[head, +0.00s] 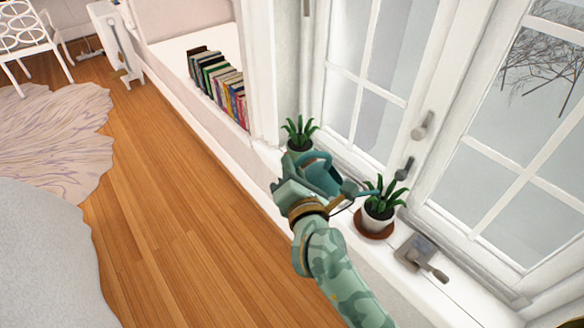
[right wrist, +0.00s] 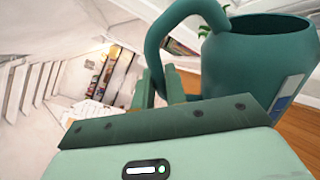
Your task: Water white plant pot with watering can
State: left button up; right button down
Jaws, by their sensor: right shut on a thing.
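My right gripper (head: 297,184) is shut on the handle of the teal watering can (head: 324,177). The can is above the sill, left of the white pot, with its spout reaching right, close to the plant's leaves. I cannot tell whether water flows. In the right wrist view, the can (right wrist: 250,60) is at the right, its curved handle at the gripper fingers (right wrist: 160,88). My left gripper is not in view.
A second potted plant (head: 299,134) stands behind the can on the sill. Window panes rise behind. A row of books (head: 219,84) lines a ledge at upper left.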

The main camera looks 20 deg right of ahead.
dwell(0.4)
pick_arm(q)
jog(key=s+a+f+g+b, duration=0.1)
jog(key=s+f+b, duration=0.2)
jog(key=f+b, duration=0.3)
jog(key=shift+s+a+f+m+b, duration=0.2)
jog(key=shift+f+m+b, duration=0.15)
jog(key=shift+b, duration=0.85)
pick_arm(e)
jog(key=a+f+n, duration=0.3)
jog(key=f+n, duration=0.6)
jog(key=f, duration=0.5)
jog(key=shift+w+a+h, duration=0.15)
jog(key=shift+h, duration=0.15)
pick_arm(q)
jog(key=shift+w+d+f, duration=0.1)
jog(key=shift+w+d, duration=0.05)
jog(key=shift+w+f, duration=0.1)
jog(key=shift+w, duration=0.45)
